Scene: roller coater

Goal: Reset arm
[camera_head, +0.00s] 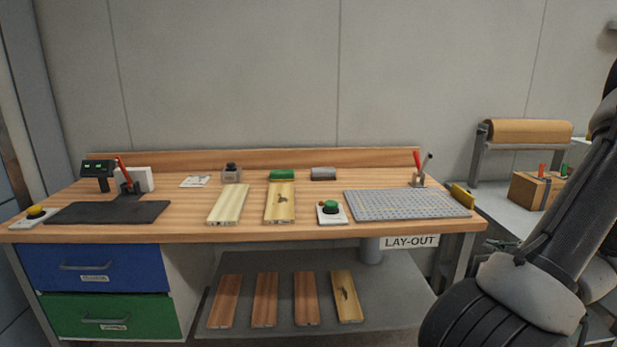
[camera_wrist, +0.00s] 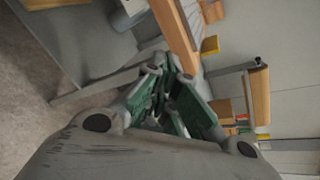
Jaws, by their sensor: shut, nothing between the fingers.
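My arm (camera_head: 570,200) stands at the right side of the head view, to the right of the workbench. My gripper (camera_wrist: 172,66) shows in the wrist view, with its fingertips together and nothing between them. It is apart from the workbench (camera_wrist: 172,22), whose edge shows beyond the fingertips. In the head view the gripper's fingers are out of the picture.
The workbench (camera_head: 300,233) carries boards, a grey perforated plate (camera_head: 405,204), a green button (camera_head: 331,207) and a black mat (camera_head: 105,212). Several boards lie on the lower shelf (camera_head: 385,300). A paper roll (camera_head: 528,131) and cardboard box (camera_head: 530,191) stand at the right.

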